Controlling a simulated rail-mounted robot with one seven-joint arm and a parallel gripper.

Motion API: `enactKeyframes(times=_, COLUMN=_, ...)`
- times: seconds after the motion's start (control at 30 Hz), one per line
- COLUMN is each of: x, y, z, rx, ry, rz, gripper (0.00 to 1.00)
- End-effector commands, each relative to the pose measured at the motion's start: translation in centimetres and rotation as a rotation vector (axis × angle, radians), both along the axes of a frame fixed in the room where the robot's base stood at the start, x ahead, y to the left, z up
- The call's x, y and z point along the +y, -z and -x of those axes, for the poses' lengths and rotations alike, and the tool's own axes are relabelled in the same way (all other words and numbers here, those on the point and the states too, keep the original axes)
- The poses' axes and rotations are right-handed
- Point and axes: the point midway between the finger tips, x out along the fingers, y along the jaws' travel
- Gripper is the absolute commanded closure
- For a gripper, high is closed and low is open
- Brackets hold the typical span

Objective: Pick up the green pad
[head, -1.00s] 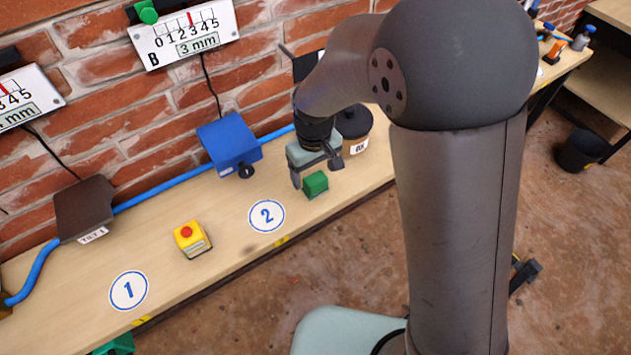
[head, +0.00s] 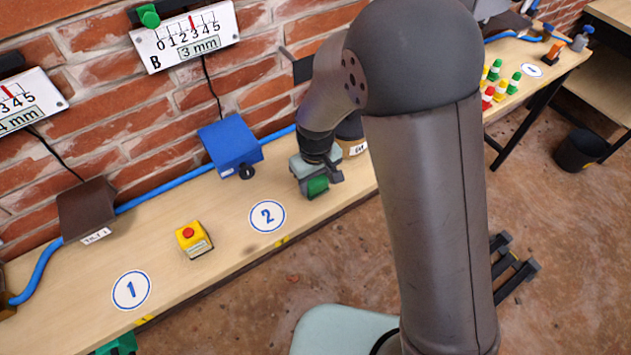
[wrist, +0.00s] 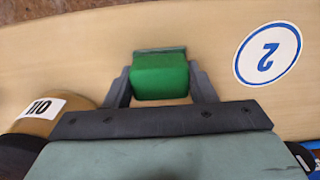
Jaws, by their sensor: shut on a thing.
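The green pad (head: 317,186) is a small green block on the wooden bench, right of the round number 2 marker. My gripper (head: 318,184) is down over it, with its fingers on either side. In the wrist view the green pad (wrist: 160,77) sits between the two dark fingers of my gripper (wrist: 161,85), and the gripper is shut on it. I cannot tell whether the pad still touches the bench top.
The bench (head: 205,250) holds the number 2 marker (head: 267,216), a yellow box with a red button (head: 194,240), and a blue box (head: 229,146) by the wall. A labelled round container (head: 352,140) stands close behind my gripper.

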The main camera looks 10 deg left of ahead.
Motion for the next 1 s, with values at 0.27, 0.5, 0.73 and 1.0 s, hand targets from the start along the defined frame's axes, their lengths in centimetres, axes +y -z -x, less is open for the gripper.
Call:
enactKeyframes(times=0.27, x=0.1, y=-2.1, z=-0.1, rx=-0.004, ry=0.001, rz=-0.004, gripper=0.73)
enactKeyframes(times=0.5, x=-1.7, y=-7.1, z=2.9, rx=-0.006, ry=-0.001, rz=-0.006, gripper=0.73)
enactKeyframes(times=0.73, x=-4.5, y=-10.6, z=7.5, rx=-0.004, ry=0.000, rz=-0.004, gripper=0.73)
enactKeyframes(times=1.0, x=-6.7, y=-12.5, z=11.1, rx=-0.002, ry=0.001, rz=-0.002, gripper=0.73)
